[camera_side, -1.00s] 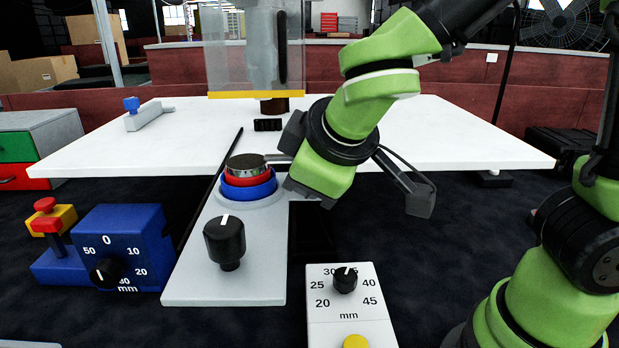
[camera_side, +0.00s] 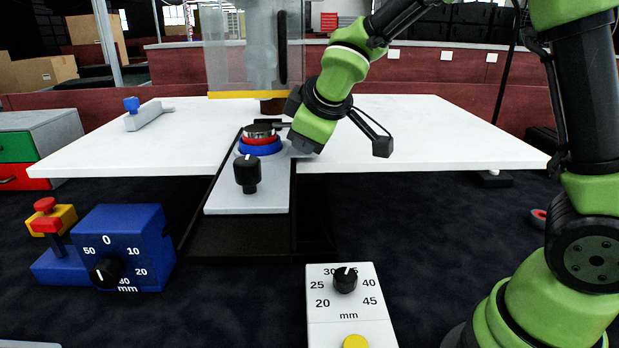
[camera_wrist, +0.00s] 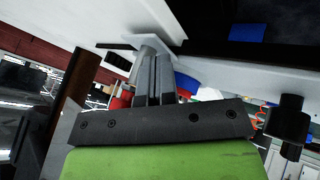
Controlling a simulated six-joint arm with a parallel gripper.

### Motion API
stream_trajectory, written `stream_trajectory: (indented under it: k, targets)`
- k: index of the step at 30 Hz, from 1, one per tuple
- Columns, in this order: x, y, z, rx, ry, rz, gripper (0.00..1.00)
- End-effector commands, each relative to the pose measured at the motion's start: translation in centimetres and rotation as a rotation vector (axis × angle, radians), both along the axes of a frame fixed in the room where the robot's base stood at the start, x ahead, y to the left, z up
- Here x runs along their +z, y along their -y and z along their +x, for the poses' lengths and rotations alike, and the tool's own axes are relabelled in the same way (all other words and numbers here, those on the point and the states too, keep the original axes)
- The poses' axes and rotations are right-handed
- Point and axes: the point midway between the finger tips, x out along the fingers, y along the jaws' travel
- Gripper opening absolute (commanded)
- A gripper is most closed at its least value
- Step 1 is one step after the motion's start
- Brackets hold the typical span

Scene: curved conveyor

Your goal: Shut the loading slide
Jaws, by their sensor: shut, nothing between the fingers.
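The loading slide, a light grey plate (camera_side: 245,200), lies in its dark track at the near edge of the white table, partly over the tabletop. A black knob (camera_side: 247,172) stands on its near end. Its far part carries a blue ring (camera_side: 260,149), a red ring (camera_side: 262,141) and a metal disc (camera_side: 258,131) stacked on top. My gripper (camera_side: 281,125) is shut and empty, its fingers pointing left beside the disc. I cannot tell whether they touch it. In the wrist view the shut fingers (camera_wrist: 152,80) hide part of the stack, and the knob (camera_wrist: 288,122) is at right.
A clear guard with a yellow lower edge (camera_side: 248,95) hangs beyond the slide. A small grey block with a blue knob (camera_side: 132,105) sits at the table's left. A blue dial box (camera_side: 125,245) and a white dial panel (camera_side: 345,300) stand nearer. The table's right side is clear.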

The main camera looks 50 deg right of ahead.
Motion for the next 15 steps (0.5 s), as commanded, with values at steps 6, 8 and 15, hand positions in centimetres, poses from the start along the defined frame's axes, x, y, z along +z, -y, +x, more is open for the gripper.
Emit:
stream_trajectory:
  k: [6, 8, 15]
  targets:
    - [0.0, 0.0, 0.0, 0.001, 0.0, -0.001, 0.0]
    - [0.0, -0.1, 0.0, 0.001, 0.0, -0.001, 0.0]
    - [0.0, -2.0, -1.3, 0.009, 0.0, -0.001, 0.0]
